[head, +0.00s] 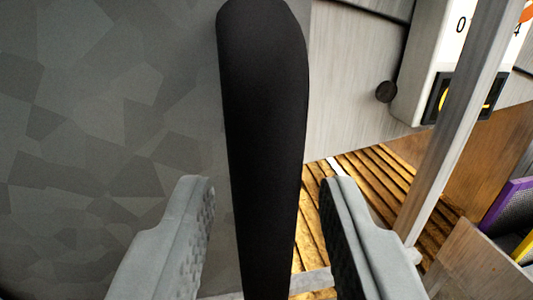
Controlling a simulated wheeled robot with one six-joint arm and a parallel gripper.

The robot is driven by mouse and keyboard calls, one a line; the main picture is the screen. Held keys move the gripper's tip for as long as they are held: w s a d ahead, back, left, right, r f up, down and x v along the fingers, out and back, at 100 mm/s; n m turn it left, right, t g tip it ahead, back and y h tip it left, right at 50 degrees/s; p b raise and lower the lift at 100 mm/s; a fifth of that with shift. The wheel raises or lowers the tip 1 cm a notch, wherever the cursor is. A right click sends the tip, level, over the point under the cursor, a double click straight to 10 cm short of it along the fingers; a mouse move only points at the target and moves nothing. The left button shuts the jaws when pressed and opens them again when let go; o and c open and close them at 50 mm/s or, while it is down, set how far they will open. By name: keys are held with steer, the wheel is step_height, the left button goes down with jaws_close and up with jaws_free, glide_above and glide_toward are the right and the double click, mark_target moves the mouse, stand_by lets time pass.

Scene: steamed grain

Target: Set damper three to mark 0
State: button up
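My gripper (268,188) is open. Its two grey fingers, with ribbed inner pads, stand at the bottom of the view. A long black bar with a rounded top end (262,95) runs up between them, with a narrow gap showing on each side. I cannot tell whether this bar is the handle of damper three. A white panel (425,75) at the upper right carries dark marks, of which a 0 and a 4 can be read. An orange patch shows at its top edge. No damper number can be read.
A patterned grey surface fills the left. A dark round knob (386,91) sits beside the white panel on pale boards. A grey bar (455,125) slants across the right, in front of the panel. Wooden slats (375,185) lie below. Purple-edged (503,205) and yellow-edged pieces stand at the right edge.

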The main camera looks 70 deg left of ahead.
steer(key=shift+w+a, duration=0.1)
steer(key=shift+a, duration=0.3)
jaws_close()
glide_toward(13, 172)
steer(key=x, duration=0.4)
steer(key=shift+w+a+r, duration=0.15)
steer(key=shift+w+a, duration=0.05)
steer(key=shift+w, duration=0.3)
steer(key=shift+s, duration=0.4)
